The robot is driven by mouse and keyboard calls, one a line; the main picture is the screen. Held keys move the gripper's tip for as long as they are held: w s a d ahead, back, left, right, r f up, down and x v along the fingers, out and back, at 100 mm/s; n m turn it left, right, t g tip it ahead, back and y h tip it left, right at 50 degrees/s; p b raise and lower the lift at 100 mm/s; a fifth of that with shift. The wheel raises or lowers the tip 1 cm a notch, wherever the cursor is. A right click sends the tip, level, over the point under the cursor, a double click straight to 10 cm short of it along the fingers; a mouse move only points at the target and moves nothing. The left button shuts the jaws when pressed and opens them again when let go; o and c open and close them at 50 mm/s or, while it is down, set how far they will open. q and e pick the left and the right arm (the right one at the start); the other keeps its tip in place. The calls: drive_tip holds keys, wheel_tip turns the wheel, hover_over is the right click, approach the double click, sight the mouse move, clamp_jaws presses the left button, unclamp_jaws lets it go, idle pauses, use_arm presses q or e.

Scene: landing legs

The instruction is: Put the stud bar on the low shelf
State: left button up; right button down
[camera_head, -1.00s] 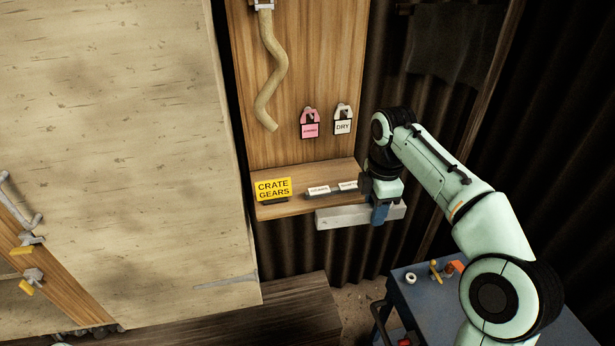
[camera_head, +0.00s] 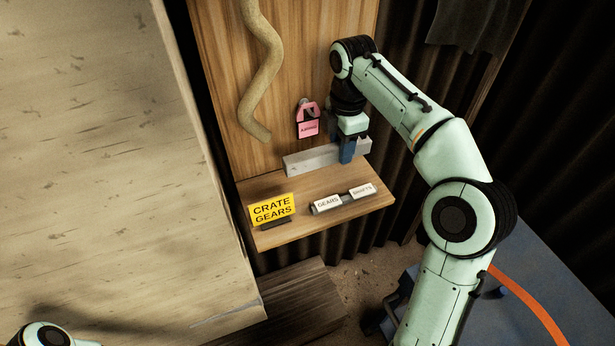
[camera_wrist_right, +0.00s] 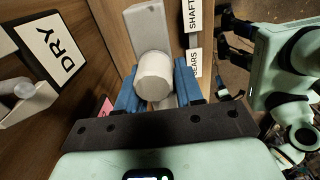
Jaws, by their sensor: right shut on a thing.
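The stud bar (camera_head: 308,161) is a pale grey rectangular bar. In the head view it lies lengthwise along the back of the wooden low shelf (camera_head: 300,232), close to the back panel. I cannot tell whether it touches the shelf. My right gripper (camera_head: 347,152), with blue fingers, is shut on it near its right end. In the right wrist view the bar (camera_wrist_right: 143,22) shows a round white stud (camera_wrist_right: 154,77) between the fingers (camera_wrist_right: 157,88). My left gripper is not in view; only a piece of my left arm shows at the bottom left.
A yellow "CRATE GEARS" sign (camera_head: 271,208) and small "GEARS" (camera_head: 327,202) and "SHAFTS" (camera_head: 362,191) labels stand along the shelf's front. A pink tag (camera_head: 308,122) and a tan hose (camera_head: 260,75) hang behind. A large pale panel (camera_head: 110,150) is on the left.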

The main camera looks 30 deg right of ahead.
drive_tip(key=b, duration=0.1)
hover_over(337, 186)
wheel_tip(337, 186, down, 4)
drive_tip(key=shift+s+d+f, duration=0.1)
drive_tip(key=shift+s+f, duration=0.25)
drive_tip(key=shift+f, duration=0.05)
drive_tip(key=shift+f+b, duration=0.3)
drive_tip(key=shift+f, duration=0.1)
drive_tip(key=f, duration=0.4)
drive_tip(key=shift+w+b, duration=0.3)
drive_tip(key=shift+b, duration=0.1)
drive_tip(key=shift+s, duration=0.15)
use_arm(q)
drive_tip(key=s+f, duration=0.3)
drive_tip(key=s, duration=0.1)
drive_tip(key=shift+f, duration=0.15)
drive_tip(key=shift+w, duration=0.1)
